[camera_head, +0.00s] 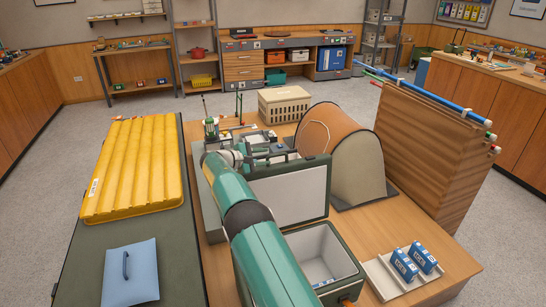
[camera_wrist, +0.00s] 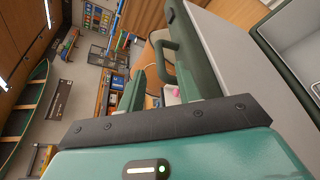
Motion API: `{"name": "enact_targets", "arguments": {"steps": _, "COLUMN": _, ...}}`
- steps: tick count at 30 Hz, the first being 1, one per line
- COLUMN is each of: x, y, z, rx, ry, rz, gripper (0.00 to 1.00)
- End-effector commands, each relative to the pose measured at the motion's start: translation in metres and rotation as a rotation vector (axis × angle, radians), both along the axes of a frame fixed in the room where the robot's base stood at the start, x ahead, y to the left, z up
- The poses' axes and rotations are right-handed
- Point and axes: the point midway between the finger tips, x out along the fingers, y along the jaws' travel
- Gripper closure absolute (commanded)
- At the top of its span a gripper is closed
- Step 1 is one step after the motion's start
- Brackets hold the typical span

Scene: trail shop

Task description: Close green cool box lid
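The green cool box (camera_head: 350,292) stands open on the wooden table, with its pale inside showing. Its lid (camera_head: 292,192) stands upright at the box's far side, pale inner face towards me. The lid's pale face also shows in the wrist view (camera_wrist: 255,75), with a dark green handle-like loop (camera_wrist: 168,62) beside it. My gripper (camera_wrist: 163,90) is behind the lid's upper left edge, close to the loop. Its fingers look apart, with a gap between them. I cannot tell whether they touch the loop or lid. In the head view my arm hides the fingertips and part of the box.
A tan tent-like model (camera_head: 343,150) stands right of the lid, and a beige crate (camera_head: 284,104) behind. Blue-and-white packs (camera_head: 404,265) stand on a tray at front right. A yellow mat (camera_head: 135,168) and blue folder (camera_head: 130,272) lie on the left surface. Tall wooden boards (camera_head: 430,150) stand at right.

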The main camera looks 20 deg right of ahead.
Motion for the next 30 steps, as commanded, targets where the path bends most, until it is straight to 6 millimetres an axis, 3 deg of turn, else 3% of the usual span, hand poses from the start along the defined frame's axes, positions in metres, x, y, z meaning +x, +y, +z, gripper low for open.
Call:
{"name": "enact_targets", "arguments": {"steps": 3, "x": 0.006, "y": -0.022, "z": -0.008, "rx": 0.001, "ry": 0.001, "rz": -0.001, "gripper": 0.66}}
{"name": "enact_targets", "arguments": {"steps": 9, "x": 0.013, "y": -0.044, "z": -0.014, "rx": 0.001, "ry": 0.0, "rz": -0.001, "gripper": 0.66}}
{"name": "enact_targets", "arguments": {"steps": 20, "x": 0.015, "y": -0.048, "z": -0.015, "rx": 0.0, "ry": 0.001, "rz": 0.001, "gripper": 0.66}}
{"name": "enact_targets", "arguments": {"steps": 25, "x": 0.015, "y": -0.048, "z": -0.015, "rx": 0.001, "ry": 0.0, "rz": 0.001, "gripper": 0.97}}
{"name": "enact_targets", "arguments": {"steps": 30, "x": 0.015, "y": -0.048, "z": -0.015, "rx": 0.0, "ry": 0.0, "rz": 0.001, "gripper": 1.0}}
